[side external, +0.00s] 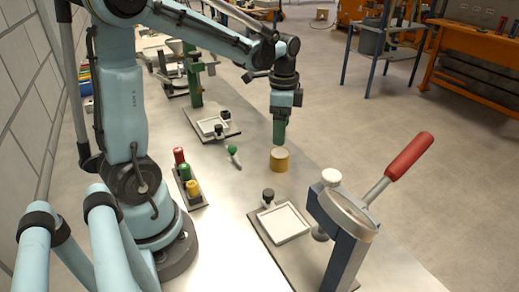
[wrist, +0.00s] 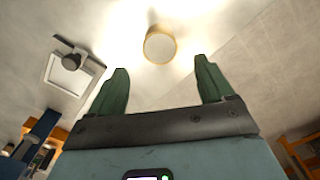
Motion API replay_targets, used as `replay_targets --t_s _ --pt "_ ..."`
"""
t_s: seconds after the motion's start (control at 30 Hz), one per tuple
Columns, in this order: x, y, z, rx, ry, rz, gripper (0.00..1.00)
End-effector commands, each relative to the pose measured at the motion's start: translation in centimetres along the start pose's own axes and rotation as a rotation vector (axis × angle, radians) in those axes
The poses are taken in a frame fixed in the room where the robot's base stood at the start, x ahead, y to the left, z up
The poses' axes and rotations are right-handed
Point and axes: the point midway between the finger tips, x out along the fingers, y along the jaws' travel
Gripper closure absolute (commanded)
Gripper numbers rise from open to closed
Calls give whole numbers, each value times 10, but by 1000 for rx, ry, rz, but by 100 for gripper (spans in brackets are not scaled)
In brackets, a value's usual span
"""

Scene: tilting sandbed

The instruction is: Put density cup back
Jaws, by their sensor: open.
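A brass-coloured cup (side external: 280,161) with a pale top stands upright on the pale bench, near its right-hand edge. I take it to be the density cup. My gripper (side external: 279,143) points down just above it in the side view. In the wrist view, my gripper (wrist: 157,80) shows two green fingers spread apart with nothing between them. The cup (wrist: 160,45) appears beyond the fingertips, between their lines, and no contact shows. The inside of the cup cannot be made out.
A rack (side external: 190,195) holds red, green and yellow pieces. A green-topped tool (side external: 233,156) lies left of the cup. A square tray (side external: 284,223) and a press with a red handle (side external: 409,157) stand in front. Another tray (side external: 214,125) sits behind. Bare bench surrounds the cup.

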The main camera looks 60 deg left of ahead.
Motion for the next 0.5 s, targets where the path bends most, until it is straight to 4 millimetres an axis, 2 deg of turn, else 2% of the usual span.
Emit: replay_targets --t_s 0.2,0.37,0.5 --pt "-27 0 0 0 0 0 19" --pt "-36 1 0 -2 1 -2 19" --pt "-41 12 -3 -45 27 -36 19"
